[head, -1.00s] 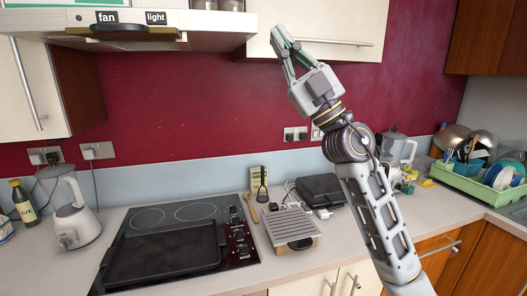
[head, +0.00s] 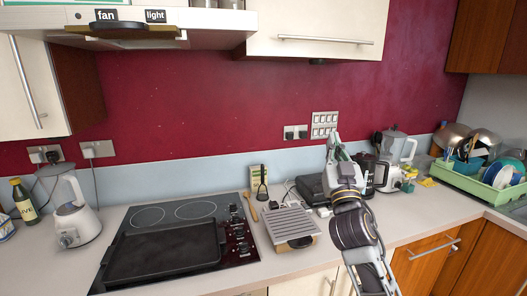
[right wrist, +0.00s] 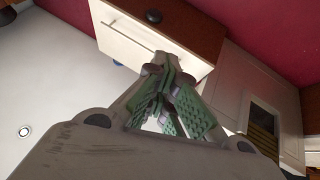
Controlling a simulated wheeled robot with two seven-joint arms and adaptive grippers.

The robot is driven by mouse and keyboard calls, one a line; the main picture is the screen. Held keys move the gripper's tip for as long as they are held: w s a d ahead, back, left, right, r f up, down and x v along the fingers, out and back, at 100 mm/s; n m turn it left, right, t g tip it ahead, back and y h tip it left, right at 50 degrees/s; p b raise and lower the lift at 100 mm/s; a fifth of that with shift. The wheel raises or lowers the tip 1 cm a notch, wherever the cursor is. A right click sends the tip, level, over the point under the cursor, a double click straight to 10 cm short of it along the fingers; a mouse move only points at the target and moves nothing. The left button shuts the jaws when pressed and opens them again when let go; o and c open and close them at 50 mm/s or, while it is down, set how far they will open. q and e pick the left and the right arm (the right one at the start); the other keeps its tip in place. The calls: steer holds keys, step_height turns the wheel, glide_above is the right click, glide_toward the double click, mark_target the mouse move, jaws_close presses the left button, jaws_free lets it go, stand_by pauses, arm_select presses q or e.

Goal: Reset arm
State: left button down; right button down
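My right gripper (head: 333,143) is raised in the right half of the head view, in front of the worktop's back area. It points up, and its arm comes in from the bottom. In the right wrist view its green-padded fingers (right wrist: 168,82) come together at the tips with nothing visible between them. My left gripper is not in view.
A dish rack (head: 470,179) with dishes stands at the far right. A griddle pan (head: 165,252) lies on the hob (head: 236,262). A slatted board (head: 290,226) is right of the hob. A blender (head: 75,215) stands at left. The range hood (head: 60,22) overhangs the hob.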

steer(key=s+d+f+g+h, duration=0.15)
steer(key=f+g, duration=0.25)
steer(key=f, duration=0.6)
steer(key=s+d+f+m+g, duration=0.1)
steer(key=s+d+f+g, duration=0.15)
steer(key=f, duration=0.75)
steer(key=s+d+f+g+h, duration=0.1)
steer(key=s+d+f+g, duration=0.2)
steer(key=f, duration=0.7)
steer(key=s+a+f+n+g+y, duration=0.3)
steer(key=s+f+g, duration=0.9)
steer(key=s+f, duration=1.2)
steer(key=f, duration=1.4)
steer(key=s+f, duration=0.2)
steer(key=f, duration=1.3)
steer(key=s+d+f+g, duration=0.1)
steer(key=s+d+f, duration=0.1)
steer(key=s+f, duration=0.8)
steer(key=s+d+f+g, duration=0.1)
steer(key=s+d+f, duration=0.1)
steer(key=s+f, duration=0.7)
steer(key=shift+s+f, duration=0.4)
steer(key=shift+s, duration=1.3)
